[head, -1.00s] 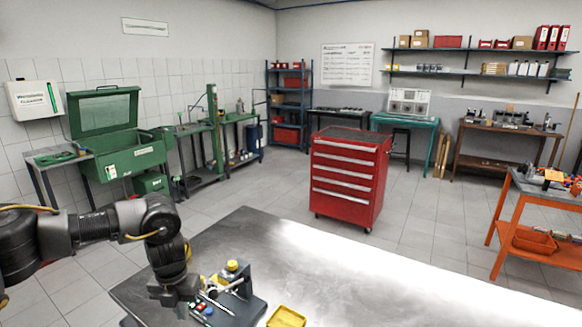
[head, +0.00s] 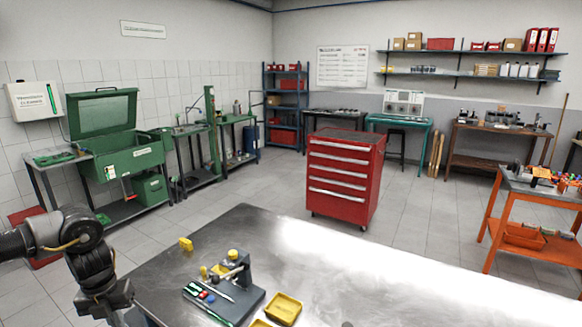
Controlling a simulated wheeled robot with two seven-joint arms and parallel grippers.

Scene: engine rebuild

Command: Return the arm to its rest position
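My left arm comes in from the left edge and bends down beside the left end of the steel table (head: 400,290). My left gripper (head: 112,303) hangs low at the table's left edge, near the bottom of the picture. Its fingertips are not clear, so I cannot tell whether it is open or shut. No held thing shows at it. It is apart from the dark grey fixture (head: 240,300) on the table, which carries a yellow knob, pens and small coloured pieces. My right gripper is not in view.
A yellow block (head: 186,244) lies near the table's left edge. A yellow tray (head: 284,309) stands right of the fixture. A red tool cabinet (head: 343,178) stands behind the table. The table's middle and right are largely bare.

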